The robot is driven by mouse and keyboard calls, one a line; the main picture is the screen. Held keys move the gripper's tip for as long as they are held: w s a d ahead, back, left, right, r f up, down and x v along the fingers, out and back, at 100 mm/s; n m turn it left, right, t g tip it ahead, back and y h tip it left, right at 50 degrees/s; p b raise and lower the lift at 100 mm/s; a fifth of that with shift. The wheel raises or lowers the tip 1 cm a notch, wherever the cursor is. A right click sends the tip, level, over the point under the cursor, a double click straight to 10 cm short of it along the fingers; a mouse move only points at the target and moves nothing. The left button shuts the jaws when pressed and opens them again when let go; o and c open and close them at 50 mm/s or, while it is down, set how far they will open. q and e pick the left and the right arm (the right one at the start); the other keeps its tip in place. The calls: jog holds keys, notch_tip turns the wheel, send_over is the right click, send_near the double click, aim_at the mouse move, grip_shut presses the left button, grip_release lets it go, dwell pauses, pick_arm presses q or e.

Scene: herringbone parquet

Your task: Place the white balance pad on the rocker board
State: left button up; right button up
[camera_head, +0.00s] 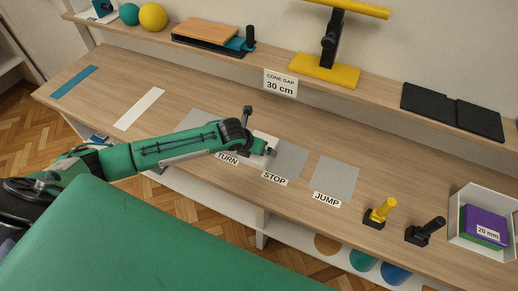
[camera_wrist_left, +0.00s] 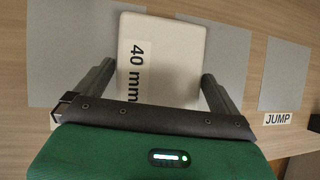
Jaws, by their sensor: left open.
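The white balance pad (camera_wrist_left: 165,55), a rounded square with a "40 mm" label, lies flat between the two fingers in the left wrist view. In the head view the pad (camera_head: 264,140) shows partly behind my gripper, around the TURN and STOP squares. My left gripper (camera_wrist_left: 157,78) is open, with one finger on each side of the pad and visible gaps. In the head view my left gripper (camera_head: 259,132) is low over the bench. A tan board over dark and teal parts (camera_head: 207,32) lies on the back shelf; I cannot tell if it is the rocker board. My right gripper is out of view.
A yellow T-shaped stand (camera_head: 325,69) and a black folded board (camera_head: 452,110) are on the shelf. A white box (camera_head: 456,229) holds purple and green pads. Yellow (camera_head: 380,213) and black (camera_head: 425,232) upright pieces stand nearby. The JUMP square (camera_head: 335,178) is empty.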

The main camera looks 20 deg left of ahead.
pick_arm(q)
jog(key=c, duration=0.9)
jog(key=shift+o, duration=0.2)
jog(key=shift+r, duration=0.2)
